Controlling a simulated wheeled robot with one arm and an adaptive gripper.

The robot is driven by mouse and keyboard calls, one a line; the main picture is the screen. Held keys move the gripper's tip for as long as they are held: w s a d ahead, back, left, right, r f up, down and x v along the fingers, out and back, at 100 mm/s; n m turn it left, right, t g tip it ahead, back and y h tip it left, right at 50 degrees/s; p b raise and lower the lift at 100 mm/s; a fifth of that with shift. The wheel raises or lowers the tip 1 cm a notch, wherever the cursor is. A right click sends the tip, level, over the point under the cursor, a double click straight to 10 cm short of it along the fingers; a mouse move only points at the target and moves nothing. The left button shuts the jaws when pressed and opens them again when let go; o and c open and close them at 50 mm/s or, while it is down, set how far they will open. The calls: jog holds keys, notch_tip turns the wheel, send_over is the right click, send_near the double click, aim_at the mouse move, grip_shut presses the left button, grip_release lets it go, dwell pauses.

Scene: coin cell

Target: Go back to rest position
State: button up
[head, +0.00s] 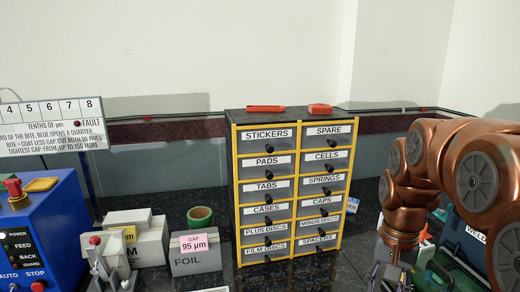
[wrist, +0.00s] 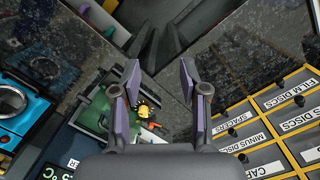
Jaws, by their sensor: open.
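My gripper (wrist: 160,78) shows in the wrist view with its two purple-grey fingers spread apart and nothing between them. In the head view my gripper (head: 390,276) points down at the lower right, beside the drawer cabinet, partly cut off by the frame's bottom edge. My copper-coloured arm is folded above it at the right side. The fingertips are too small in the head view to tell how far above the bench they are.
A labelled drawer cabinet (head: 294,185) stands left of my gripper, its drawers apparently shut. Two red items (head: 265,109) lie on top. A green tray (wrist: 98,112) is below the gripper. A foil box (head: 196,262) and blue machine (head: 45,235) stand left.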

jog(key=s+a+f+n+p, duration=0.1)
jog(key=s+a+n+p, duration=0.1)
jog(key=s, duration=0.8)
jog(key=s+a+f+n+p, duration=0.1)
jog(key=s+a+n+p, duration=0.1)
jog(key=s, duration=0.7)
jog(key=shift+s+a+f+n+g, duration=0.35)
jog(key=shift+a+n, duration=0.55)
jog(key=shift+a, duration=0.35)
